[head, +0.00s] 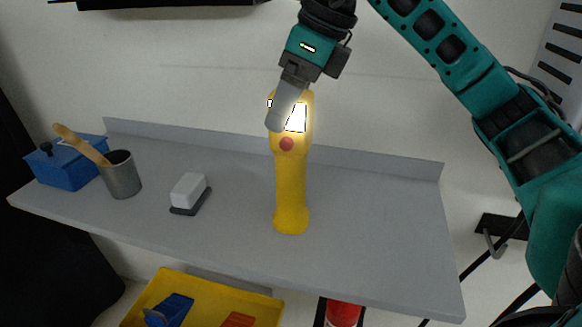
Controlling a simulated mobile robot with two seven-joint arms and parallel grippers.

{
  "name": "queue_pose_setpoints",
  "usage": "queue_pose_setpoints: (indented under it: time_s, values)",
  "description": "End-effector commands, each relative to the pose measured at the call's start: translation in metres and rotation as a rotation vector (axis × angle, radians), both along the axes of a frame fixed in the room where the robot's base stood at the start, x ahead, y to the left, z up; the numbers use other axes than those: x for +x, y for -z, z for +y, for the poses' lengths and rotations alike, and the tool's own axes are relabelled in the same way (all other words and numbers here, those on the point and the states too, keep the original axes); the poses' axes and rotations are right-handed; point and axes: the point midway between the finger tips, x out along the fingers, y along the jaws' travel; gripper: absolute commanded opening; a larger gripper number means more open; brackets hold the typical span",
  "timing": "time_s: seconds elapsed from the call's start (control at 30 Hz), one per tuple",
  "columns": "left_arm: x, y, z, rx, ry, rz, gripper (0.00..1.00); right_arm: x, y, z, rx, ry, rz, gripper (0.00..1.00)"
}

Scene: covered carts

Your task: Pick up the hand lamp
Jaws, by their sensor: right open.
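The hand lamp (290,180) is yellow, with a lit white panel near its top and a red button below the panel. It stands upright on the grey shelf (370,225), right of the middle. My right gripper (281,118) comes down from above, at the lamp's head. Its finger covers part of the head and the left side of the lit panel. The jaws are open; I cannot tell whether a finger touches the lamp. My left gripper is not in view.
A white and dark block (189,192), a grey cup (121,178) with a wooden-handled tool and a blue box (66,166) stand left on the shelf. A low back edge runs behind. Below are a yellow bin (205,296) and a red cylinder (343,313). The shelf's right part is clear.

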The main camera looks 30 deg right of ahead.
Motion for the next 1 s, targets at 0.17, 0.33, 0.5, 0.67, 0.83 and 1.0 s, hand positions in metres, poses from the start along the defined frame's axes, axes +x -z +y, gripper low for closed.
queue_pose_setpoints:
  time_s: [0.17, 0.33, 0.5, 0.67, 0.83, 1.0]
  values:
    - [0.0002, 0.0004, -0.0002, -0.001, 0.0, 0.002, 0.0, 0.0034, 0.0113, 0.0032, 0.0, -0.001, -0.002, 0.77]
    - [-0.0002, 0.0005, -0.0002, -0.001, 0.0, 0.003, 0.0, 0.0034, 0.0111, 0.0032, 0.0, -0.001, -0.002, 0.77]
    - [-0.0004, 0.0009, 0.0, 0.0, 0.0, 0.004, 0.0, 0.0034, 0.0109, 0.0031, 0.0, -0.001, -0.002, 0.62]
    - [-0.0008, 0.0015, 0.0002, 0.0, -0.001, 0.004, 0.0, 0.0034, 0.0107, 0.003, 0.0, -0.001, -0.002, 0.47]
    - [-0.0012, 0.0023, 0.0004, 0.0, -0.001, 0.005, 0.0, 0.0033, 0.0107, 0.003, 0.0, -0.001, -0.002, 0.31]
    - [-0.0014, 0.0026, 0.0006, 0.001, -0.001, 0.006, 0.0, 0.0033, 0.0106, 0.0029, 0.0, -0.001, -0.002, 0.14]
